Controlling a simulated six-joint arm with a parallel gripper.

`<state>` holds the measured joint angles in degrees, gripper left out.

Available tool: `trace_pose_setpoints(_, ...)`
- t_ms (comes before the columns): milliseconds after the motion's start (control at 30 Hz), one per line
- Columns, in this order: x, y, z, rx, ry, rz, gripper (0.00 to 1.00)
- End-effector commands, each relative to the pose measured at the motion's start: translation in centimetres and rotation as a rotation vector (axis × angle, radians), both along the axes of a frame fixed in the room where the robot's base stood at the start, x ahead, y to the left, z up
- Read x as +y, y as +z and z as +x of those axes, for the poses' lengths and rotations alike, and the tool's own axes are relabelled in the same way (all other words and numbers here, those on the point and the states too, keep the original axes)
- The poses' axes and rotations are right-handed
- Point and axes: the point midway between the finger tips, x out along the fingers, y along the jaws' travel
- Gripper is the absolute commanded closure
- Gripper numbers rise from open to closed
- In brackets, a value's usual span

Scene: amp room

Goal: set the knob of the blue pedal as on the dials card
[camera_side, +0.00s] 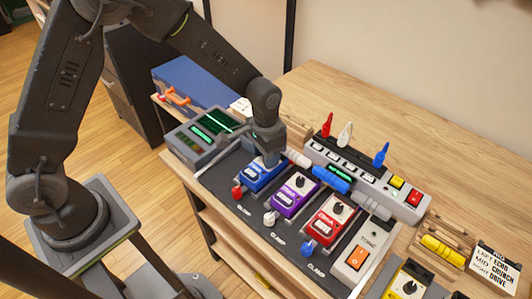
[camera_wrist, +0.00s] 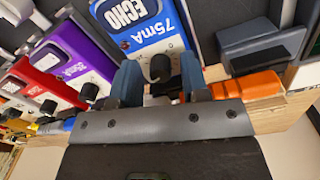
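The blue pedal (camera_side: 262,177), labelled ECHO and 75mA in the wrist view (camera_wrist: 150,30), stands at the left end of the pedal row. My gripper (camera_side: 267,160) is over its knob end, pointing down. In the wrist view my gripper (camera_wrist: 160,78) is open, its fingers on either side of the black knob (camera_wrist: 160,68) with gaps showing on both sides. I cannot read the knob's pointer. A small white card (camera_side: 241,105) lies behind the grey device; its print is too small to read, so I cannot tell if it is the dials card.
A purple pedal (camera_side: 295,194) and a red pedal (camera_side: 332,219) stand to the right. A grey power strip (camera_side: 365,180) with coloured plugs is behind. A grey device with a green screen (camera_side: 210,130) is at left. A rig card (camera_side: 495,268) stands at far right.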

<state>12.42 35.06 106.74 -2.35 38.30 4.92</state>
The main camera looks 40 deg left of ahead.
Motion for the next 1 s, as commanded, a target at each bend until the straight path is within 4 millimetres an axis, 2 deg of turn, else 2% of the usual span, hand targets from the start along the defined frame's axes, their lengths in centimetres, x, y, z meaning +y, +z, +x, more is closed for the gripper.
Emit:
trace_pose_setpoints(33, 0.01, 0.01, 0.00, 0.000, 0.000, 0.000, 0.63)
trace_pose_setpoints(433, 0.01, 0.04, 0.01, 0.000, 0.000, 0.000, 1.00)
trace_pose_setpoints(767, 0.00, 0.05, 0.02, -0.001, 0.046, 0.000, 1.00)
trace_pose_setpoints(1000, -0.04, 0.05, 0.01, -0.001, 0.192, 0.000, 1.00)
